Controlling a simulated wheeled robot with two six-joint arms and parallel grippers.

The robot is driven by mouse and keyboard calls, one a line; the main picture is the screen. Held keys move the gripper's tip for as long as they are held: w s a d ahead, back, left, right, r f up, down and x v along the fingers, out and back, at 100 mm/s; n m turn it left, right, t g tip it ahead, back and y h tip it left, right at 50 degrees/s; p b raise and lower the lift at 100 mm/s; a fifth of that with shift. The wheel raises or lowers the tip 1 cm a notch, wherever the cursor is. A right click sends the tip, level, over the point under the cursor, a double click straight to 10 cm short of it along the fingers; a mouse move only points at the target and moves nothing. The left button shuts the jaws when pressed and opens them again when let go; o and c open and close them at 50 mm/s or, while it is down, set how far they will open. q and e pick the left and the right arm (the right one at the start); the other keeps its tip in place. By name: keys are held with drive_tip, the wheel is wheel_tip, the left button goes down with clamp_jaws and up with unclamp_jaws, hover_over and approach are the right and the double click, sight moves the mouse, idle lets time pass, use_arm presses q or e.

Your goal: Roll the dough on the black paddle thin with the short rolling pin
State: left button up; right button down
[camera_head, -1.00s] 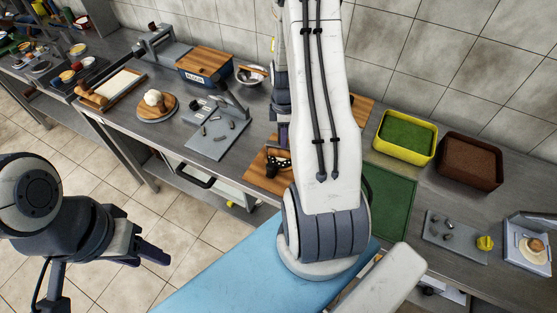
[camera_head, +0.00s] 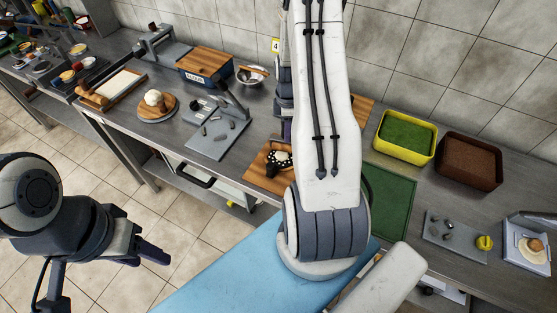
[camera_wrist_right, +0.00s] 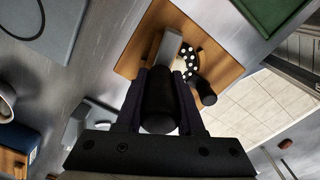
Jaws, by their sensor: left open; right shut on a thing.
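The black paddle (camera_head: 271,163), with white dots, lies on a wooden board beside my right arm. A pale patch that looks like dough (camera_head: 283,157) shows on it. Its dotted edge (camera_wrist_right: 190,60) also shows in the right wrist view, partly hidden. My right gripper (camera_wrist_right: 160,88) is shut on a dark cylinder (camera_wrist_right: 159,103) above the board; I cannot tell whether this is the short rolling pin. A grey flat piece (camera_wrist_right: 168,48) shows just past the cylinder. My left gripper (camera_head: 152,253) is open and empty over the floor, away from the counter.
The wooden board (camera_head: 257,174) sits near the counter's front edge, beside a green mat (camera_head: 392,205). A grey press (camera_head: 218,138) stands to its left, a metal bowl (camera_head: 251,76) behind it. Yellow (camera_head: 405,137) and brown (camera_head: 469,161) bins stand to the right.

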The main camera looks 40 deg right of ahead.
drive_tip(key=shift+s+a, duration=0.35)
drive_tip(key=shift+a, duration=0.35)
drive_tip(key=shift+s+a, duration=0.35)
drive_tip(key=shift+a, duration=0.35)
drive_tip(key=shift+a, duration=0.1)
drive_tip(key=shift+s+a+r, duration=0.1)
drive_tip(key=shift+s+a, duration=0.15)
drive_tip(key=shift+a, duration=0.4)
drive_tip(key=shift+s+a, duration=0.2)
drive_tip(key=shift+a, duration=0.45)
drive_tip(key=shift+d, duration=0.1)
drive_tip(key=shift+w+d+p, duration=0.15)
drive_tip(key=shift+w+d, duration=0.15)
drive_tip(key=shift+d, duration=0.4)
drive_tip(key=shift+w+d+p, duration=0.15)
drive_tip(key=shift+w+d, duration=0.15)
drive_tip(key=shift+d, duration=0.35)
